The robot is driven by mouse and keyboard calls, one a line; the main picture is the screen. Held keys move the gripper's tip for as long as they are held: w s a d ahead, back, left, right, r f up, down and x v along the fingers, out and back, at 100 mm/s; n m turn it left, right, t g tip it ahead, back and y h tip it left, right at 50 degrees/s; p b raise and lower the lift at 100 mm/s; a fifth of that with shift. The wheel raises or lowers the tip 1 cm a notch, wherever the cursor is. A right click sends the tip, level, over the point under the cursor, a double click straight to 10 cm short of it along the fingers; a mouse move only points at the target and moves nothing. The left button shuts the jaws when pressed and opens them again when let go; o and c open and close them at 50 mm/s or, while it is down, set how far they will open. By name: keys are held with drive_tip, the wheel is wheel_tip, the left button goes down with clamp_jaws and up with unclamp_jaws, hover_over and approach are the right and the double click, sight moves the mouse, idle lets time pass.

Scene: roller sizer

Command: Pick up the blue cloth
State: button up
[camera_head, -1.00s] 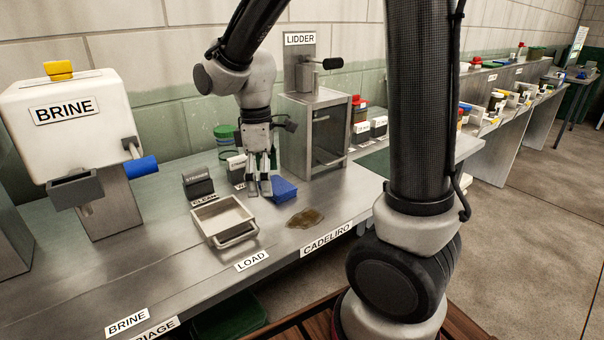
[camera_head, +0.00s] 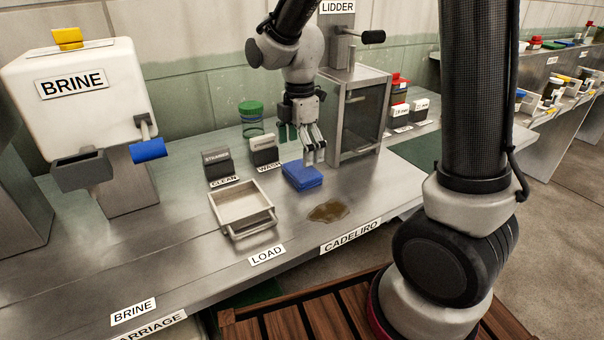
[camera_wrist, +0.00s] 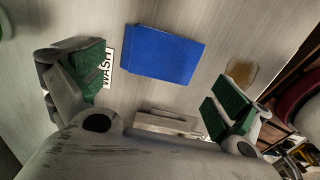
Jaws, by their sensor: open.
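The blue cloth (camera_head: 301,176) lies folded flat on the steel bench, between the WASH label and a brown spill. In the wrist view the blue cloth (camera_wrist: 162,54) shows ahead of the fingers, roughly centred between them. My gripper (camera_head: 304,150) hangs above the bench, just over and behind the cloth, fingers down. In the wrist view my gripper (camera_wrist: 155,85) is open, its green pads wide apart with nothing between them.
A metal tray with a handle (camera_head: 243,207) sits left of the cloth. The brown spill (camera_head: 328,211) lies in front. The LIDDER machine (camera_head: 357,125) stands close on the right.

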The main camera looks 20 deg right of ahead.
sight(301, 169)
wheel_tip(301, 169, down, 6)
drive_tip(key=shift+s+d+r, duration=0.1)
drive_tip(key=shift+d+r, duration=0.05)
drive_tip(key=shift+r, duration=0.1)
drive_tip(key=c, duration=0.7)
drive_tip(key=shift+r, duration=0.15)
wheel_tip(301, 169, up, 18)
drive_tip(key=shift+f, duration=0.1)
idle(0.3)
